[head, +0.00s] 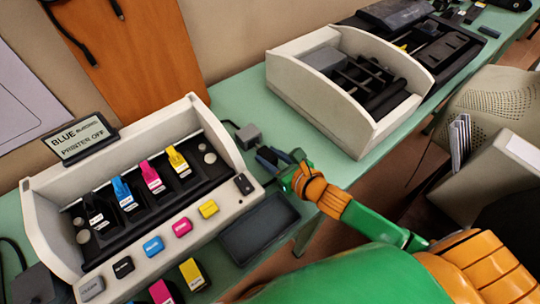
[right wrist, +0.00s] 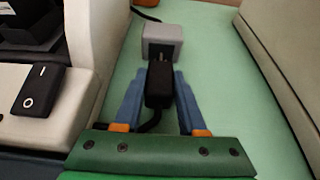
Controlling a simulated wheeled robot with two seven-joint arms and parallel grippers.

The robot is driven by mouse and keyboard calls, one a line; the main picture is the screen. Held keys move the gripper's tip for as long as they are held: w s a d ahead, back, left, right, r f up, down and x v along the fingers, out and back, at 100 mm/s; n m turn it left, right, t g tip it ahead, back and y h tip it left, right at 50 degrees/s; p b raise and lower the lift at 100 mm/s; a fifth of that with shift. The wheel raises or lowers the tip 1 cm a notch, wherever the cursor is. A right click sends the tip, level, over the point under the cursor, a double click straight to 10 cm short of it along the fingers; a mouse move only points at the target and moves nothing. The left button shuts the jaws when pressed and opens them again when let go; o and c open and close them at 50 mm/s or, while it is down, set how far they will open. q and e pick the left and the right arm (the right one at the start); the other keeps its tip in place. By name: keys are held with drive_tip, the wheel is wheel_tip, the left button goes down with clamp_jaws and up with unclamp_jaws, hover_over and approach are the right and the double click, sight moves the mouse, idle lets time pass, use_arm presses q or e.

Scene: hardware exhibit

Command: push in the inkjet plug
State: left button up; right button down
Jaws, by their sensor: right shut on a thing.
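The black plug (right wrist: 159,90) sits between the blue fingers of my right gripper (head: 267,157), which is shut on it. The plug's metal prongs point at the grey socket block (right wrist: 165,32), and a small part of them shows between plug and block. Whether their tips have entered the socket I cannot tell. The block also shows in the head view (head: 248,135), just beyond the fingertips. A black cord curves from the plug's near end to the left in the right wrist view. My left gripper is not in view.
The white inkjet printer (head: 225,140) with coloured cartridges stands left of the gripper, its rocker switch (right wrist: 36,90) near the edge. A dark tray (head: 259,228) lies in front. Another white open machine (head: 300,95) stands to the right.

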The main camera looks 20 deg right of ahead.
sight(263, 149)
idle(0.9)
drive_tip(key=shift+w+a, duration=0.25)
drive_tip(key=shift+w, duration=0.5)
drive_tip(key=shift+w+a, duration=0.25)
drive_tip(key=shift+w, duration=0.45)
drive_tip(key=c, duration=0.8)
unclamp_jaws()
drive_tip(key=shift+r, duration=0.1)
drive_tip(key=shift+c, duration=0.2)
drive_tip(key=o, duration=0.4)
drive_tip(key=shift+w+a, duration=0.1)
drive_tip(key=shift+w, duration=0.05)
drive_tip(key=shift+c, duration=0.2)
drive_tip(key=shift+w, duration=0.15)
drive_tip(key=v, duration=0.7)
